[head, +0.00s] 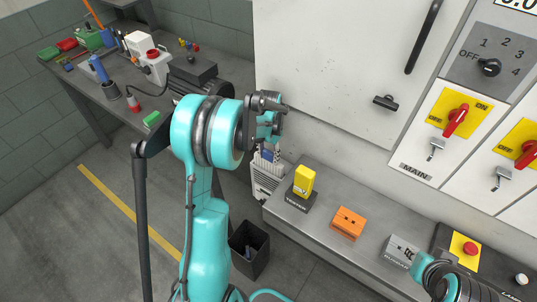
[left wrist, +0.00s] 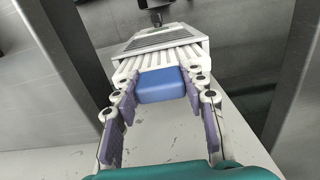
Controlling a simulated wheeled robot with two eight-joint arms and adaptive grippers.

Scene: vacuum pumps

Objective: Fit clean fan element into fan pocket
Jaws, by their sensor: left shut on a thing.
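My left gripper (head: 268,153) hangs at the end of the teal arm, just above a white slatted unit (head: 268,182) beside the grey bench. In the left wrist view, its two purple-padded fingers (left wrist: 164,97) are shut on a blue block (left wrist: 162,85), which I take to be the fan element. The block's far edge lies against or just in front of the white ribs of the slatted unit (left wrist: 155,58). I cannot tell how far it is inside, and the pocket opening is not clear. My right arm (head: 425,270) shows at lower right; its fingers cannot be made out.
A yellow tester (head: 304,181), an orange block (head: 348,223) and a grey block (head: 402,250) stand on the bench. A dark bin (head: 249,250) is on the floor. A white cabinet (head: 335,75) stands behind. A cluttered workbench (head: 115,75) is at upper left.

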